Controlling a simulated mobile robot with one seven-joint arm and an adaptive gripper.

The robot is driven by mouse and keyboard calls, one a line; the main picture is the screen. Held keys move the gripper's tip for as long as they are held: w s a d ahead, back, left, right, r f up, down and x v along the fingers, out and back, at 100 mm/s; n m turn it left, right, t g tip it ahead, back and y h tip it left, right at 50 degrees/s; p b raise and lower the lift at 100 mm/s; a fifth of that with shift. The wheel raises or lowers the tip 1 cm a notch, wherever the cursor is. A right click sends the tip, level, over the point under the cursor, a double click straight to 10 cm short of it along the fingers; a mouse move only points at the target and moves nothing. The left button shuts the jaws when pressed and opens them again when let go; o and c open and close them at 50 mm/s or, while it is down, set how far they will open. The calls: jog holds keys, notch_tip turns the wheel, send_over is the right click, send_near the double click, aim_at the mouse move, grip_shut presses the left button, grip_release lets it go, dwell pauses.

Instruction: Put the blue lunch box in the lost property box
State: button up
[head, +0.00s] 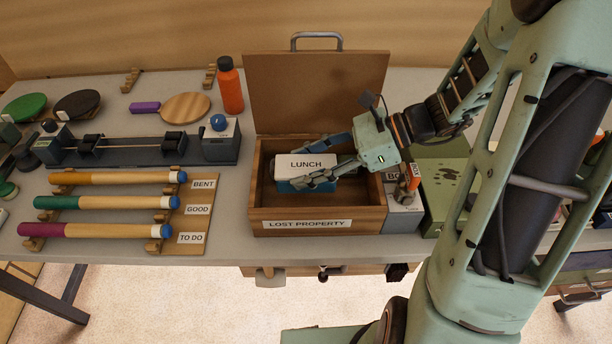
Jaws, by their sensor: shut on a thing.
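The lunch box (292,173) has a white top labelled LUNCH and a blue lower part. It is inside the open wooden lost property box (300,225), toward its left side. My gripper (325,160) reaches in from the right and is shut on the lunch box, one finger along its far side and one along its near side. The fingers hide part of the lunch box, and I cannot tell whether it touches the box floor. The lost property box's lid (318,90) stands open at the back.
An orange bottle (230,88) stands close behind the box's left side. Cues (110,203) lie on a labelled rack at left. A grey box (403,217) and a green case (440,185) stand close on the right. A paddle (185,107) lies behind left.

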jog(key=shift+f+b, duration=0.35)
jog(key=shift+f, duration=0.55)
jog(key=shift+f, duration=0.1)
jog(key=shift+f+b, duration=0.35)
jog(key=shift+f, duration=0.15)
jog(key=o, duration=1.3)
jog(key=shift+c, duration=0.2)
jog(key=shift+r, duration=0.15)
jog(key=shift+d+r+p, duration=0.35)
jog(key=shift+r+p, duration=0.1)
jog(key=shift+r, duration=0.3)
jog(key=v, duration=1.1)
jog(key=shift+s+d, duration=0.1)
